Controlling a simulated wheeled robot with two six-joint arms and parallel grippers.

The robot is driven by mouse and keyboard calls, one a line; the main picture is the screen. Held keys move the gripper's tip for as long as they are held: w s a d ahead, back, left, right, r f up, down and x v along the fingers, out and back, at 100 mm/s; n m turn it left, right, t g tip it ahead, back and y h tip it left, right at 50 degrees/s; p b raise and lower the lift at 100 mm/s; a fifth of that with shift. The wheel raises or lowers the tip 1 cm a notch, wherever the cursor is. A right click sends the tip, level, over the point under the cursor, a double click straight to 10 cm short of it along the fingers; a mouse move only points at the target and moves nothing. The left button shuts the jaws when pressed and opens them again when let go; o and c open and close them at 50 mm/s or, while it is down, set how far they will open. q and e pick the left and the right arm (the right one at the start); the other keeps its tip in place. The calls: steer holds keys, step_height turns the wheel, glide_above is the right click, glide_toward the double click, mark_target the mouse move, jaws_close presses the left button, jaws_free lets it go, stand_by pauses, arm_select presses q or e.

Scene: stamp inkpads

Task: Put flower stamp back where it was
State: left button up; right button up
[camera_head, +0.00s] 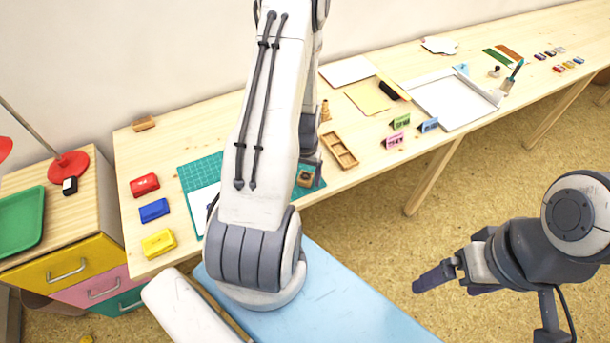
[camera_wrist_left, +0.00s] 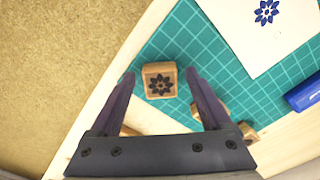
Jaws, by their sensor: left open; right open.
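The flower stamp (camera_wrist_left: 160,84) is a small wooden block with a dark flower on its upper face. It lies on the green cutting mat (camera_wrist_left: 185,45) near the mat's edge; it also shows in the head view (camera_head: 304,179). My left gripper (camera_wrist_left: 161,76) is open and empty, with its fingertips on either side of the stamp; I cannot tell whether they touch it. In the head view my left arm hides part of the mat. A wooden tray (camera_head: 340,162) sits just right of the mat. My right gripper (camera_head: 437,278) hangs off the table, away from the stamp.
White paper with a blue flower print (camera_wrist_left: 280,35) lies on the mat. Small wooden pieces (camera_wrist_left: 248,132) are near my left fingers. Red (camera_head: 145,184), blue (camera_head: 154,210) and yellow (camera_head: 158,243) inkpads line the table's left. Small colored cards (camera_head: 400,122) stand right of the tray.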

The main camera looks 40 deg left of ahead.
mark_target(305, 178)
arm_select(q)
step_height(305, 178, up, 12)
steer(key=shift+r, duration=0.2)
stand_by(0.4)
steer(key=s+d+r+m, duration=0.1)
steer(key=d+r+m, duration=0.25)
steer(key=d, duration=0.55)
steer(key=d+r+m, duration=0.2)
steer(key=d+r, duration=0.3)
steer(key=d, duration=0.5)
steer(key=s+d+r+m, duration=0.2)
steer(key=s+d+m, duration=0.1)
steer(key=s+d, duration=0.3)
steer(key=s+d+r+m+h, duration=0.1)
steer(key=s+d+r+m, duration=0.2)
steer(key=s+d, duration=0.2)
steer(key=s, duration=0.3)
steer(key=shift+s+d+r, duration=0.3)
steer(key=shift+s+d, duration=0.05)
steer(key=shift+s, duration=0.05)
